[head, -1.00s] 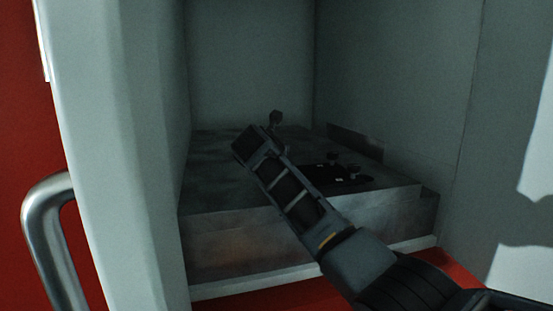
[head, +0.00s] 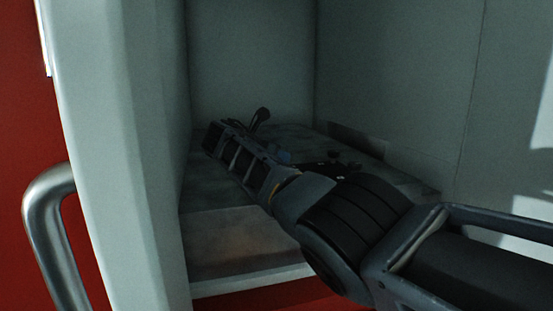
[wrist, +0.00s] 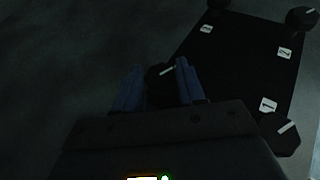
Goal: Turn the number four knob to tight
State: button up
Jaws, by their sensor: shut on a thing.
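In the wrist view, my gripper (wrist: 157,84) has its two bluish fingers on either side of a dark knob (wrist: 161,75), shut on it. The knob's white pointer line slants up to the right. It sits at the left corner of a black plate (wrist: 235,60); its own label is hidden, so I cannot read its number. Other dark knobs stand at the lower right (wrist: 280,135), upper right (wrist: 303,17) and top (wrist: 218,4) of the plate, near small white number labels. In the head view, my gripper hides the held knob.
The plate lies on a grey metal box (head: 215,225) inside a pale recess with close walls (head: 400,85) at the back and right. A pale frame post (head: 110,150) and a metal handle (head: 45,215) stand at the left.

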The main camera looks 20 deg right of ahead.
jog(key=shift+a, duration=0.1)
dwell(0.3)
jog(key=o, duration=1.1)
jog(key=shift+c, duration=0.2)
jog(key=shift+b+v, duration=0.35)
jog(key=shift+v, duration=3.4)
jog(key=shift+f, duration=0.1)
